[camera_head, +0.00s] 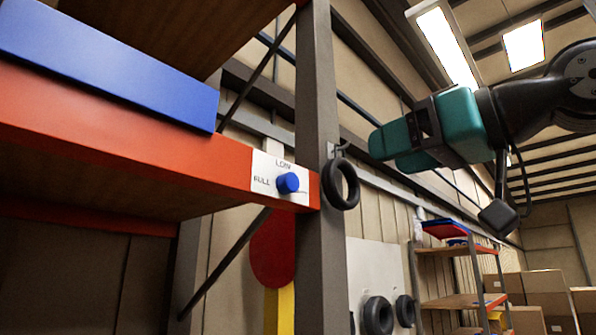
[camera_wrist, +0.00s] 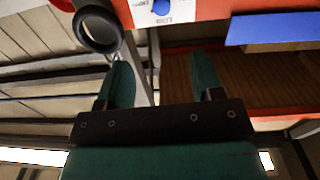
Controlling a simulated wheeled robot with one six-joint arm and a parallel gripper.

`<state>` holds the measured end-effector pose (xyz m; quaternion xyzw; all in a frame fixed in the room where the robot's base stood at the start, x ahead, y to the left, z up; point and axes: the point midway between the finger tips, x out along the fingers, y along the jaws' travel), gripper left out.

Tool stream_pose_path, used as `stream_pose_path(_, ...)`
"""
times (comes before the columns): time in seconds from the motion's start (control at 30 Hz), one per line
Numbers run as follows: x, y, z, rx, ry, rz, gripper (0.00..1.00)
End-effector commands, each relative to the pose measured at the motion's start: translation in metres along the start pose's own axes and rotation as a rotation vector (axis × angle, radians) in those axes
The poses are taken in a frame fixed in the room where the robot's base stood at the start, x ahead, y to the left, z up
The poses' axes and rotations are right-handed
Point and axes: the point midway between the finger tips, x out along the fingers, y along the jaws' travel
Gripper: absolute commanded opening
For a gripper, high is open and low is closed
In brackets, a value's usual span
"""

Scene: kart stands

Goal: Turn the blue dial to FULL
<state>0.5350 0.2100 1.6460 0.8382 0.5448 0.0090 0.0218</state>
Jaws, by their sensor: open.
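The blue dial (camera_head: 287,183) is a round knob on a white label plate (camera_head: 264,172) on the orange shelf beam. The plate reads LOW above the dial and FULL to its left. Which mark the dial points at cannot be made out. My teal gripper (camera_head: 376,145) is to the right of the dial and higher in the head view, clear of it. In the wrist view the gripper (camera_wrist: 161,62) is open and empty. The dial (camera_wrist: 161,7) shows there at the top edge, beyond the gap between the fingers, partly cut off.
A black ring (camera_head: 344,183) hangs from a hook on the grey upright (camera_head: 316,120), right of the dial. A blue panel (camera_head: 110,70) lies along the orange beam (camera_head: 120,140). A red disc (camera_head: 272,250) is below. Shelves and boxes (camera_head: 545,290) stand far right.

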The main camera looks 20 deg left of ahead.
Motion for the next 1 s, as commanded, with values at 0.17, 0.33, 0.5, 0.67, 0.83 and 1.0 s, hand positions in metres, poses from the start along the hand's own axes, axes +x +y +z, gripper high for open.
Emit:
stream_pose_path(0.17,0.019,-0.002,-0.007,-0.003,0.01,-0.01,0.61)
stream_pose_path(0.33,0.056,-0.003,-0.009,-0.003,0.007,-0.011,0.61)
stream_pose_path(0.5,0.095,-0.003,-0.01,-0.003,0.007,-0.008,0.61)
stream_pose_path(0.67,0.13,-0.002,-0.01,-0.003,0.006,-0.007,0.61)
stream_pose_path(0.83,0.157,-0.002,-0.009,-0.005,0.008,-0.005,0.61)
stream_pose_path(1.0,0.17,-0.002,-0.007,-0.005,0.008,-0.004,0.61)
